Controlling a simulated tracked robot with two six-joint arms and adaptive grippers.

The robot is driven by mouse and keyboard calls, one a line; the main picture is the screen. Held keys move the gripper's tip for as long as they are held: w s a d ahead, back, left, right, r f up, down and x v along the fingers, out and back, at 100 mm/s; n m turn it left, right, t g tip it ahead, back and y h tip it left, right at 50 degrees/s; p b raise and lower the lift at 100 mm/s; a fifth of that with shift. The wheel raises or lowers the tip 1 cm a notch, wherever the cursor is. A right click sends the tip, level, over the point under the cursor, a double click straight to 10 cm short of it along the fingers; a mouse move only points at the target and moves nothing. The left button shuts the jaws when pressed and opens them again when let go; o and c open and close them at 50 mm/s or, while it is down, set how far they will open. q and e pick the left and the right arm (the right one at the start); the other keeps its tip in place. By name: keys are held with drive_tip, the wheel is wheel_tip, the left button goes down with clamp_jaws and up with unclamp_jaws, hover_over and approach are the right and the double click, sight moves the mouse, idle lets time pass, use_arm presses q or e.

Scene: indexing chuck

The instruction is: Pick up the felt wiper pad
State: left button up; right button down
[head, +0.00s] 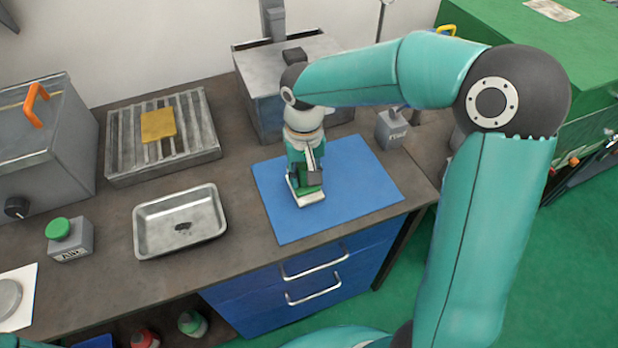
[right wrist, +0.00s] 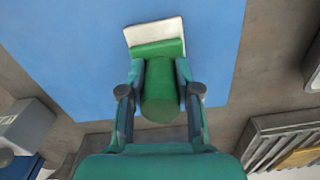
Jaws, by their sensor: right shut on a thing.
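The felt wiper pad (head: 309,198) has a pale felt base and a green handle, and it is on or just above the blue mat (head: 362,194); I cannot tell which. In the right wrist view the pad's pale edge (right wrist: 154,31) shows beyond its green grip (right wrist: 160,90). My right gripper (head: 306,178) points down over the mat and is shut on the green handle, and its two fingers (right wrist: 160,88) flank the handle in the right wrist view. My left gripper does not show.
A metal tray (head: 216,231) with a dark spot inside lies left of the mat. A slatted rack (head: 206,143) with a yellow cloth (head: 158,125) is behind it. A green-button box (head: 70,240) stands at left. A grey box (head: 262,115) stands behind my right gripper.

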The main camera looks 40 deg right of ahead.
wheel_tip(320, 180, up, 20)
drive_tip(key=p, duration=0.1)
idle(0.5)
drive_tip(key=c, duration=1.3)
unclamp_jaws()
drive_tip(key=shift+c, duration=0.2)
drive_tip(key=c, duration=0.5)
